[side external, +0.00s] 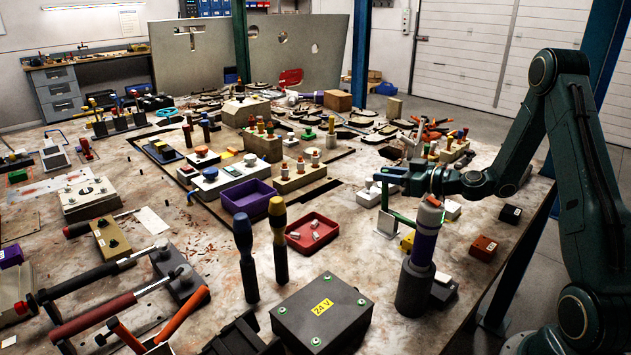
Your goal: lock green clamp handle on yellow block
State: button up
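My gripper (388,180) is at the right of the side external view, at the end of my dark green arm. It points left, above the table. A thin bright green bar (401,217), which looks like the green clamp handle, slants below it beside a small grey block. A small yellow block (407,242) sits low on the table just below the bar, partly hidden by a purple-and-grey cylinder. The gripper's fingers are too small and dark to tell whether they are open or touch the handle.
The upright purple-and-grey cylinder (416,270) stands close in front of the yellow block. A dark red block (483,248) lies to the right. Bare tabletop shows around (470,215).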

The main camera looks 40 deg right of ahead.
jog(key=shift+o, duration=0.5)
jog(key=shift+s, duration=0.1)
jog(key=v, duration=0.7)
jog(key=shift+s+r, duration=0.1)
jog(key=shift+s, duration=0.05)
